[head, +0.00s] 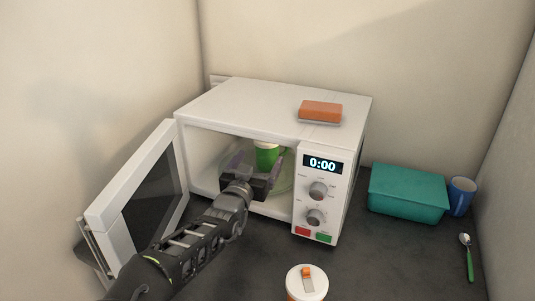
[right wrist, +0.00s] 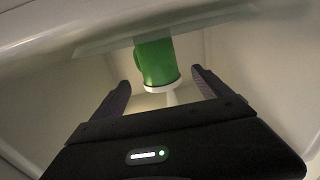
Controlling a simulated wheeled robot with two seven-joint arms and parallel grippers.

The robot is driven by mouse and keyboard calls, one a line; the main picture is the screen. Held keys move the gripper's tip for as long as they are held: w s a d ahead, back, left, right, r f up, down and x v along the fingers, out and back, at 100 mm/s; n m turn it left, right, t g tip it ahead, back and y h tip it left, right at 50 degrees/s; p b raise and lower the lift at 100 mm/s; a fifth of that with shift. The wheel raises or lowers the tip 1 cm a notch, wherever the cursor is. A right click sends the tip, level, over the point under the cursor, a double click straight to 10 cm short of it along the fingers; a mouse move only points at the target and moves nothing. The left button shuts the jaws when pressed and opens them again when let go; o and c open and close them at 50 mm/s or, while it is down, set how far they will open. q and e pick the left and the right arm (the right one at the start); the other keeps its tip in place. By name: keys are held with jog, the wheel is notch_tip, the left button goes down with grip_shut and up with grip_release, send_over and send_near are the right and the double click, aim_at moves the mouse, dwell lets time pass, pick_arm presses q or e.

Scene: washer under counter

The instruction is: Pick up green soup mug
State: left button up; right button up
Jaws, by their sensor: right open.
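The green soup mug (head: 267,155) is inside the open microwave (head: 262,108), on the glass turntable (head: 284,184). In the right wrist view the green mug (right wrist: 157,62) appears just beyond and between the fingers, with a pale rim at its lower end in that view. My right gripper (head: 256,168) reaches through the microwave opening, and its fingers are spread. The right gripper also shows in the right wrist view (right wrist: 160,88), open, with the mug not gripped. Part of the mug is hidden behind the gripper in the head view. My left gripper is not in view.
The microwave door (head: 139,196) stands open at the left. An orange sponge (head: 320,111) lies on top of the microwave. On the counter at right are a teal box (head: 407,193), a blue mug (head: 461,196) and a green-handled spoon (head: 469,262).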

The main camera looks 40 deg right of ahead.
aim_at(263, 154)
jog(key=b+x, duration=0.3)
jog(key=x, duration=0.1)
jog(key=shift+w+d, duration=0.1)
jog(key=shift+d, duration=0.2)
jog(key=shift+w+d+r, duration=0.1)
jog(key=shift+w+d, duration=0.1)
jog(key=shift+d, duration=0.1)
jog(key=shift+c, duration=0.6)
jog(key=shift+r, duration=0.1)
grip_shut()
dwell(0.3)
